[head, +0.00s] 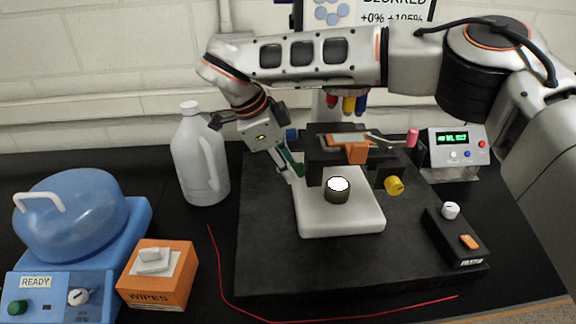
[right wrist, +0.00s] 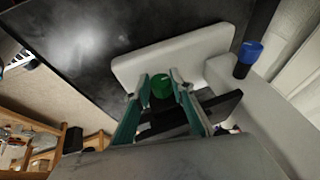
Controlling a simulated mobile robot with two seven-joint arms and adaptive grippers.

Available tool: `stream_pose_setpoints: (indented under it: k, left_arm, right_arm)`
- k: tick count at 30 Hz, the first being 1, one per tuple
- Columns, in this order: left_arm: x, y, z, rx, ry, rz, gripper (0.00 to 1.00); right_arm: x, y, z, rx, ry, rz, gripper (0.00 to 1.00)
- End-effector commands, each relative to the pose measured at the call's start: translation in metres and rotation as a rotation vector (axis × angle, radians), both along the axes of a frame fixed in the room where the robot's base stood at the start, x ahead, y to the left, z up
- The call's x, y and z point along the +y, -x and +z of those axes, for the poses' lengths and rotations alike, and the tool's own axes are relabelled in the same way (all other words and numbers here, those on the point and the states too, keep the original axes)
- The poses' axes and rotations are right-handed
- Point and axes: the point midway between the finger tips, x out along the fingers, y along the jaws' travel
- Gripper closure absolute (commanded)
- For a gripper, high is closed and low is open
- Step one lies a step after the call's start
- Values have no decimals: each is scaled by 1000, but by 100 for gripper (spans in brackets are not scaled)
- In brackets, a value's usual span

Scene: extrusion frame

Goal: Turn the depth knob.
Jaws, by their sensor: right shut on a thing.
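A microscope-like device with a white base (head: 340,215) and a dark stage stands on a black mat. My right gripper (head: 294,172) reaches down to the left side of this device. In the right wrist view, a green knob (right wrist: 161,87) sits between the two fingers of the right gripper (right wrist: 160,77), which is shut on it. The green knob is hidden in the head view. A blue knob (head: 291,134) sits higher up, and it also shows in the right wrist view (right wrist: 250,50). A yellow knob (head: 394,185) is on the right side. No knob label naming depth is readable.
A screen (head: 365,12) behind reads "BLURRED" and "+0% +105%", partly cut off. A white jug (head: 199,160), a blue centrifuge-like machine (head: 75,215) and an orange wipes box (head: 158,280) stand left. A black control box (head: 456,240) stands right. A red cord (head: 330,318) lies in front.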

Motion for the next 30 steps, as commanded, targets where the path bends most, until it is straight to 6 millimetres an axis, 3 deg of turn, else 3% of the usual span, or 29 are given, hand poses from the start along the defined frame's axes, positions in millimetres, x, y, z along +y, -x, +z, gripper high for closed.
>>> stream_pose_setpoints:
  k: [11, 21, 30]
  left_arm:
    - [-25, -10, -8, -61, 35, -46, 60]
    - [-21, -1, -60, -26, 26, -40, 60]
    - [-21, 4, -79, -11, 27, -38, 60]
  right_arm:
    - [-1, 3, -6, -204, 2, 5, 98]
    - [-1, 7, -8, -446, 3, 4, 98]
    - [-1, 9, -7, -574, 1, 1, 98]
